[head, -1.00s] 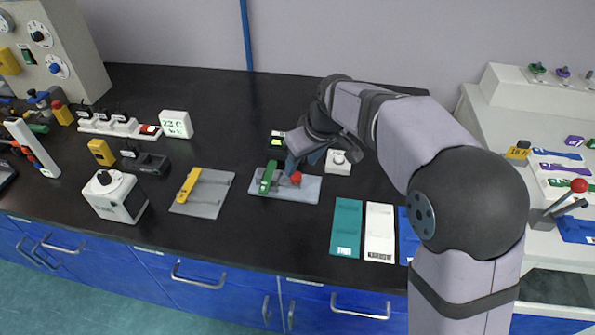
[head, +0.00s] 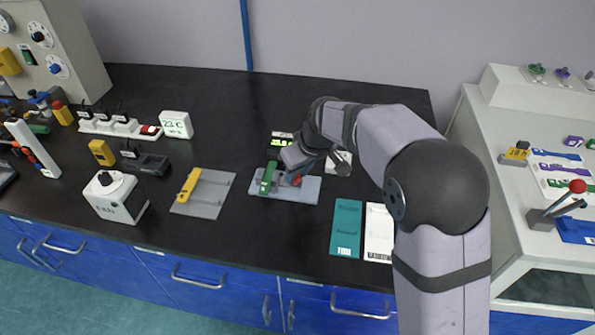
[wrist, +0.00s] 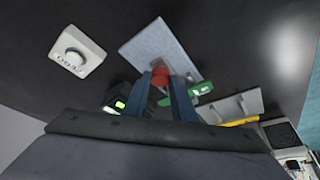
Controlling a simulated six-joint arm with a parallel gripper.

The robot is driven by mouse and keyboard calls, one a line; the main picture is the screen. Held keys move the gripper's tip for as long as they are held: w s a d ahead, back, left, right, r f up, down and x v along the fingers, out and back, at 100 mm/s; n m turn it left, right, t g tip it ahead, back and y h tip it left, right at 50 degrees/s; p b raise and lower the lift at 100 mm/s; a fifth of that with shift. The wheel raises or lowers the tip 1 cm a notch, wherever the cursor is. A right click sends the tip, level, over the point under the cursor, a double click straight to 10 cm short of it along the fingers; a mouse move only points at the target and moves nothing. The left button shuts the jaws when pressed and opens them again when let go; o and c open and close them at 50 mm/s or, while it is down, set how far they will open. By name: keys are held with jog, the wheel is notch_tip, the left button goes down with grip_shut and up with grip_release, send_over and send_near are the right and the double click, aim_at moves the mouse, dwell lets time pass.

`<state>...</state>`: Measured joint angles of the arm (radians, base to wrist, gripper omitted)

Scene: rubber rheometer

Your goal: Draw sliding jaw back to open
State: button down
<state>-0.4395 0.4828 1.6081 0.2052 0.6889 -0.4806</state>
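The jaw fixture has a pale blue-grey base plate (head: 308,190) on the black bench, with a green jaw block (head: 267,178) at its left and a red knob (head: 297,178) to its right. My gripper (head: 299,170) is low over the knob, partly hiding it and the part it sits on. In the wrist view, my two blue fingers (wrist: 164,82) stand apart with the red knob (wrist: 162,72) at the gap between their tips. I see no clear grip on it. The green block (wrist: 200,89) lies just right of the fingers there.
A grey plate with a yellow bar (head: 188,185) lies left of the fixture. A small display (head: 282,139) and a white dial box (head: 338,163) stand behind it. Teal (head: 346,228) and white (head: 379,232) panels lie front right. The bench in front of the fixture is clear.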

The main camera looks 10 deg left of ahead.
jog(key=shift+d+b, duration=0.4)
jog(key=shift+d, duration=1.25)
jog(key=c, duration=1.5)
grip_release()
jog(key=shift+d, duration=0.1)
jog(key=shift+o, duration=0.2)
jog(key=v, duration=0.7)
jog(key=shift+r, duration=0.15)
